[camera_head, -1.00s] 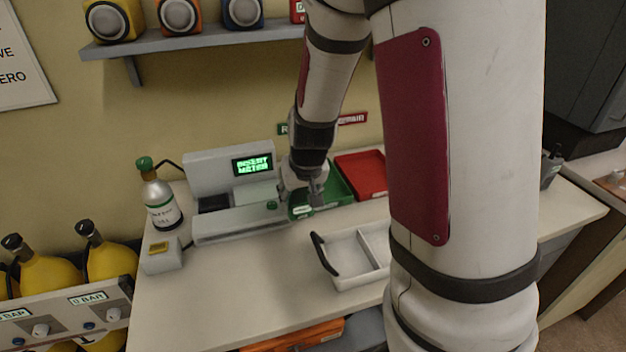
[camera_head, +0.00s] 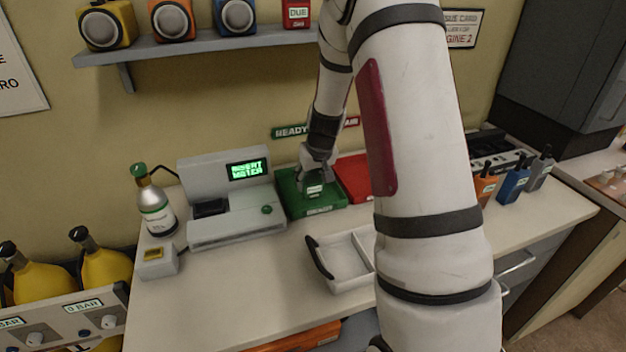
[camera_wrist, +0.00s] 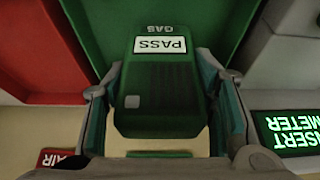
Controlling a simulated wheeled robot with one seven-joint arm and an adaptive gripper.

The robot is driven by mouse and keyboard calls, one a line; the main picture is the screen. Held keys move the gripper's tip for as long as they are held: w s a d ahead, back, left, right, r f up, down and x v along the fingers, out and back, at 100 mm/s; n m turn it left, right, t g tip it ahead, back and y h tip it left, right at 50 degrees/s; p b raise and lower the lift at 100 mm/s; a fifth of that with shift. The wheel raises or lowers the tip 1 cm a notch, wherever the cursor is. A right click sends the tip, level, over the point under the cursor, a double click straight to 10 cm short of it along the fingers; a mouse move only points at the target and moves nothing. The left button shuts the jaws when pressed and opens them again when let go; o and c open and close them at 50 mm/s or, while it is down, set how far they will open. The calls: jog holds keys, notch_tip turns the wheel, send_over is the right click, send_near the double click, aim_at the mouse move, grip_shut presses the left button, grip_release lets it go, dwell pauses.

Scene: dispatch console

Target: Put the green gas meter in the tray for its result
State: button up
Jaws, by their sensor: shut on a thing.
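My gripper (camera_head: 316,182) is shut on the green gas meter (camera_wrist: 160,90), with one finger on each side of it. The meter shows a white PASS label and the word GAS in the wrist view. In the head view the meter (camera_head: 314,191) is small, below my fingers and within the outline of the green tray (camera_head: 296,207). I cannot tell whether it touches the tray floor. The green tray (camera_wrist: 105,40) lies behind the meter in the wrist view. A READY sign is on the wall behind this tray.
The test station (camera_head: 232,222) stands left of the green tray, its screen reading INSERT METER. The red tray (camera_head: 352,172) adjoins on the right, its sign partly hidden by my arm. A white divided tray (camera_head: 345,262) sits in front. A gas bottle (camera_head: 155,208) stands far left.

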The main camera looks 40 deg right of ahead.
jog(key=shift+f, duration=0.4)
jog(key=shift+f, duration=0.1)
jog(key=o, duration=1.4)
jog(key=shift+f, duration=0.1)
jog(key=shift+o, duration=0.2)
